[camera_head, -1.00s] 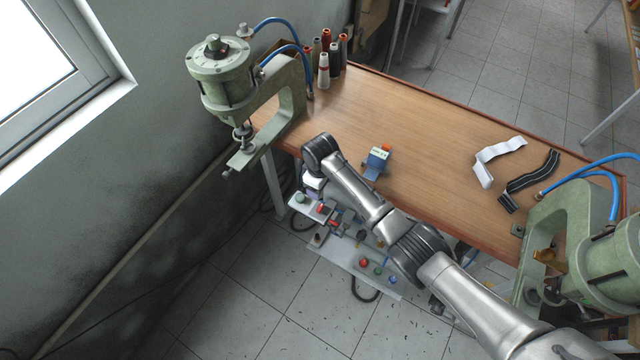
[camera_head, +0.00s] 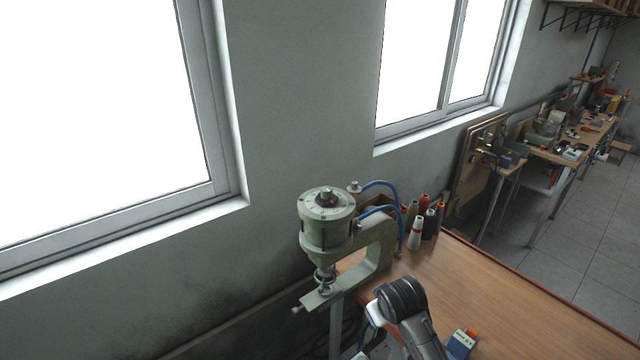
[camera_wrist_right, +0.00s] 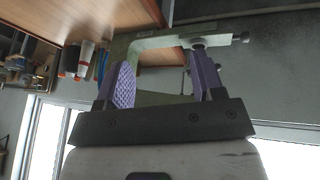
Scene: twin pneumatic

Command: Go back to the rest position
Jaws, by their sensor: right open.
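My right arm (camera_head: 410,315) rises from the bottom of the head view, near the table's left end. My right gripper (camera_wrist_right: 160,82) shows in the right wrist view with its two purple fingers apart and nothing between them. In the head view its fingers are hidden. The green pneumatic press (camera_head: 330,228) stands at the table's left end, beyond my arm. Part of its frame (camera_wrist_right: 150,43) shows behind the fingers in the right wrist view. My left gripper is in neither view.
The wooden table (camera_head: 510,295) is mostly clear. Several thread spools (camera_head: 415,232) stand behind the press, and a small blue box with an orange top (camera_head: 460,343) sits at the bottom. The wall and windows (camera_head: 440,70) are at the left and back. Another workbench (camera_head: 560,150) is farther off.

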